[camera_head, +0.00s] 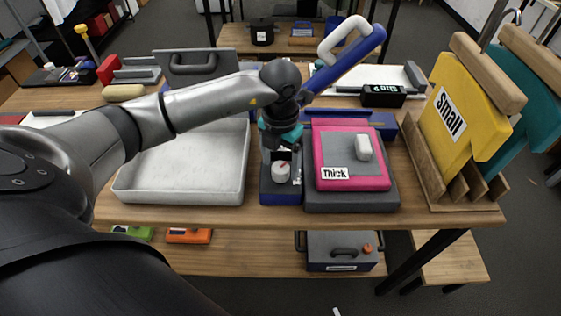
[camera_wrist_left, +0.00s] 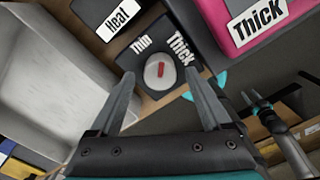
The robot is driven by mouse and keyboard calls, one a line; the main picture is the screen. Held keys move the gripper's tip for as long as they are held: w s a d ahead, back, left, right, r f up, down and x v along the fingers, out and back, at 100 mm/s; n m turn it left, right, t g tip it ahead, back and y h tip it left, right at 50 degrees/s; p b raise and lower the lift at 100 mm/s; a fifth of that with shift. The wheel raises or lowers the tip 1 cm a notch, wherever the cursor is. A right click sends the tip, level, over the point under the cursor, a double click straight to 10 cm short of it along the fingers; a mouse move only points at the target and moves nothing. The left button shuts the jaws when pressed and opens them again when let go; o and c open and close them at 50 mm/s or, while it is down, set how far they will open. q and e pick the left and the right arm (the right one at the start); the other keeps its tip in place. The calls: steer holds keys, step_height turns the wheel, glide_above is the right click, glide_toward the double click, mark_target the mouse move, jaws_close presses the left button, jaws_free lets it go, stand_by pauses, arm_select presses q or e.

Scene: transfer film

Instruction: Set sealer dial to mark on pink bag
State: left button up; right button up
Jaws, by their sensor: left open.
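The sealer dial (camera_head: 281,171) is a pale round knob on a dark blue panel at the front of the sealer. In the left wrist view the dial (camera_wrist_left: 152,76) has a red pointer and stands below the printed marks "Thin" (camera_wrist_left: 140,44) and "Thick" (camera_wrist_left: 180,50). The pointer is upright in that picture, between the two marks. The pink bag (camera_head: 382,183) lies right of the dial and bears a "Thick" label (camera_head: 334,174). My left gripper (camera_wrist_left: 160,80) is open, its fingers on either side of the dial in that view; contact cannot be told. My right gripper does not show.
A white tray (camera_head: 150,190) stands left of the dial. The sealer's blue lever (camera_head: 345,68) with a white handle rises behind. A wooden rack at right holds a yellow "Small" bag (camera_head: 465,90) and a teal one (camera_head: 530,105). A "Heat" label (camera_wrist_left: 118,19) lies beyond the dial.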

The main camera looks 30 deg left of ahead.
arm_select(q)
steer(key=shift+f, duration=0.2)
jaws_close()
stand_by(0.6)
